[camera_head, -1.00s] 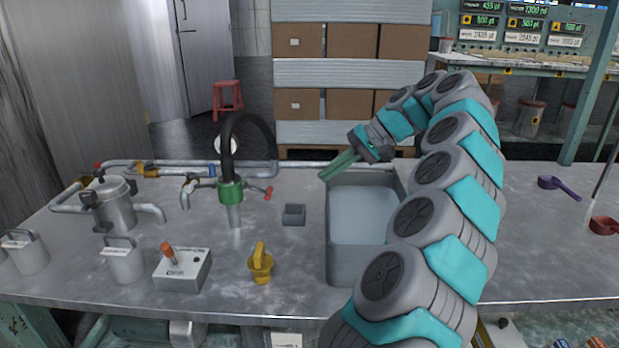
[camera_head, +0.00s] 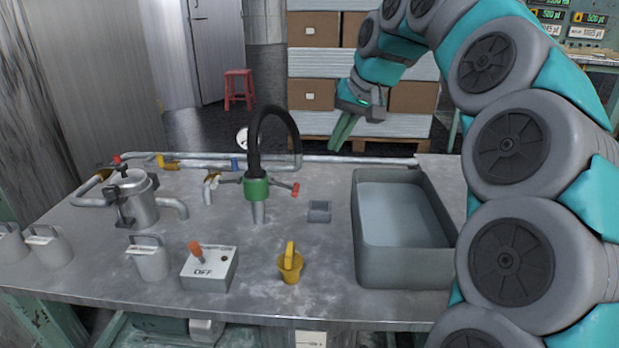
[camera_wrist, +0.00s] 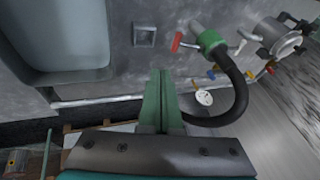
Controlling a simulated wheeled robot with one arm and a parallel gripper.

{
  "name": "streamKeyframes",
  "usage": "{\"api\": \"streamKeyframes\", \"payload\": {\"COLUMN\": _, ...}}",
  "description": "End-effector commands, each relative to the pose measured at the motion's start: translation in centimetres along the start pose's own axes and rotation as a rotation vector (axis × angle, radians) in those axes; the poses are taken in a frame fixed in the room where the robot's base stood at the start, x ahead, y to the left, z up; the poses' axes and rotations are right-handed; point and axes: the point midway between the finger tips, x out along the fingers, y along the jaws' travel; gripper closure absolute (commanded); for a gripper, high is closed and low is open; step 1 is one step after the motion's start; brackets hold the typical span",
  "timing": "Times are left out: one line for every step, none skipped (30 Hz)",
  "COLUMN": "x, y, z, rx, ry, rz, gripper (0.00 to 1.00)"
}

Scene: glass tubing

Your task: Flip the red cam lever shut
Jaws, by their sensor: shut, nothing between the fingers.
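The red cam lever (camera_head: 291,188) sticks out to the right from the green collar (camera_head: 257,190) below the black curved hose (camera_head: 272,130). In the wrist view the red lever (camera_wrist: 177,41) also stands out from the green collar (camera_wrist: 210,40), apart from it. A grey arm (camera_head: 230,180) sticks out on the collar's other side. My gripper (camera_head: 340,140) is shut and empty, pointing down, behind and to the right of the lever and well above the bench. In the wrist view its green fingers (camera_wrist: 163,100) are together and touch nothing.
A grey sink (camera_head: 405,272) is at the right of the bench. A small grey box (camera_head: 319,212) sits between it and the collar. A pipe (camera_head: 340,158) runs along the back edge.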

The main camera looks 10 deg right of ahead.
Motion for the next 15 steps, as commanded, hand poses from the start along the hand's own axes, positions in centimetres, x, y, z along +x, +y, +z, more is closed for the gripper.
{"api": "streamKeyframes", "payload": {"x": 0.1, "y": 0.0, "z": 0.0, "rx": 0.0, "ry": 0.0, "rz": 0.0, "gripper": 1.0}}
{"api": "streamKeyframes", "payload": {"x": 0.1, "y": 0.0, "z": 0.0, "rx": 0.0, "ry": -0.001, "rz": 0.0, "gripper": 1.0}}
{"api": "streamKeyframes", "payload": {"x": 0.3, "y": 0.0, "z": 0.0, "rx": 0.0, "ry": -0.001, "rz": 0.0, "gripper": 1.0}}
{"api": "streamKeyframes", "payload": {"x": 0.5, "y": 0.0, "z": 0.0, "rx": 0.0, "ry": -0.001, "rz": 0.0, "gripper": 1.0}}
{"api": "streamKeyframes", "payload": {"x": 0.7, "y": 0.0, "z": 0.0, "rx": 0.0, "ry": -0.002, "rz": -0.001, "gripper": 1.0}}
{"api": "streamKeyframes", "payload": {"x": 1.1, "y": 0.0, "z": 0.0, "rx": 0.0, "ry": -0.003, "rz": -0.001, "gripper": 1.0}}
{"api": "streamKeyframes", "payload": {"x": 1.5, "y": 0.0, "z": 0.1, "rx": 0.0, "ry": -0.005, "rz": -0.001, "gripper": 1.0}}
{"api": "streamKeyframes", "payload": {"x": 1.9, "y": 0.0, "z": 0.1, "rx": 0.0, "ry": -0.006, "rz": 0.0, "gripper": 1.0}}
{"api": "streamKeyframes", "payload": {"x": 2.5, "y": 0.0, "z": 0.1, "rx": 0.0, "ry": -0.007, "rz": 0.0, "gripper": 1.0}}
{"api": "streamKeyframes", "payload": {"x": 3.1, "y": 0.0, "z": 0.1, "rx": 0.0, "ry": -0.005, "rz": 0.0, "gripper": 1.0}}
{"api": "streamKeyframes", "payload": {"x": 3.6, "y": 0.0, "z": 0.0, "rx": 0.0, "ry": -0.004, "rz": 0.0, "gripper": 1.0}}
{"api": "streamKeyframes", "payload": {"x": 4.5, "y": 0.0, "z": 0.1, "rx": -0.001, "ry": -0.006, "rz": 0.0, "gripper": 1.0}}
{"api": "streamKeyframes", "payload": {"x": 5.1, "y": 0.0, "z": 0.2, "rx": -0.001, "ry": -0.009, "rz": 0.0, "gripper": 1.0}}
{"api": "streamKeyframes", "payload": {"x": 5.7, "y": 0.0, "z": 0.2, "rx": -0.001, "ry": -0.009, "rz": 0.0, "gripper": 1.0}}
{"api": "streamKeyframes", "payload": {"x": 6.5, "y": 0.0, "z": 0.1, "rx": 0.0, "ry": -0.005, "rz": 0.0, "gripper": 1.0}}
